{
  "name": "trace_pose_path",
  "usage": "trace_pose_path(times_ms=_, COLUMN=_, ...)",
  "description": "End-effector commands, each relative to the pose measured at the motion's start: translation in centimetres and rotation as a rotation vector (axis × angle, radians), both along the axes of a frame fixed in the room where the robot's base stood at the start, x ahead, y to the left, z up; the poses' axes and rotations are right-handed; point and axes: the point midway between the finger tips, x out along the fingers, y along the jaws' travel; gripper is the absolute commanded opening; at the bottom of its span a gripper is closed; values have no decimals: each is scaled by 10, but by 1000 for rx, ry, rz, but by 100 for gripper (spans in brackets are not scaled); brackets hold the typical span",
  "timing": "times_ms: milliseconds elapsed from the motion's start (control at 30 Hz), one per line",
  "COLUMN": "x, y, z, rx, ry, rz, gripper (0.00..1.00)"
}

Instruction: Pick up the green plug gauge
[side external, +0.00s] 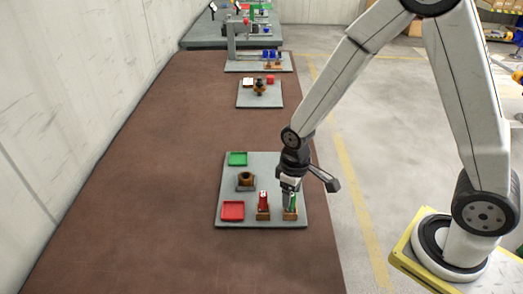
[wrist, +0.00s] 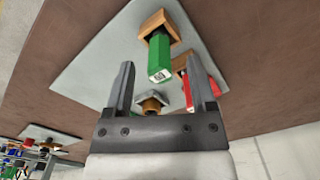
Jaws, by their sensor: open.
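The green plug gauge (side external: 292,201) stands upright in a wooden holder (side external: 290,214) at the front right of a grey board. In the wrist view the green gauge (wrist: 160,58) shows with its pale, marked end toward the camera. My gripper (side external: 290,187) is just above the green gauge, pointing down. In the wrist view its two fingers (wrist: 161,82) are apart, with the green gauge appearing between and beyond their tips. I cannot tell whether either finger touches it. A red plug gauge (side external: 263,199) stands in its own wooden holder to the left; it also shows beside the right finger (wrist: 204,90).
The grey board (side external: 277,170) also bears a red tray (side external: 232,211), a green tray (side external: 237,158) and a brown ring-like fixture (side external: 245,180). More boards with equipment (side external: 258,62) stand farther back. The brown table (side external: 160,170) is clear to the left.

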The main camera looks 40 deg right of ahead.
Motion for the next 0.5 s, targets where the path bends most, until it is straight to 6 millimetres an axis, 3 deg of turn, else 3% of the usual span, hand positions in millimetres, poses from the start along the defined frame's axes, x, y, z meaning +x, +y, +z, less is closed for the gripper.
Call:
trace_pose_path(times_ms=200, x=0, y=0, z=-21, rx=0, ry=1, rz=0, gripper=72)
trace_pose_path(times_ms=500, x=0, y=0, z=-28, rx=-1, ry=-1, rz=0, gripper=72)
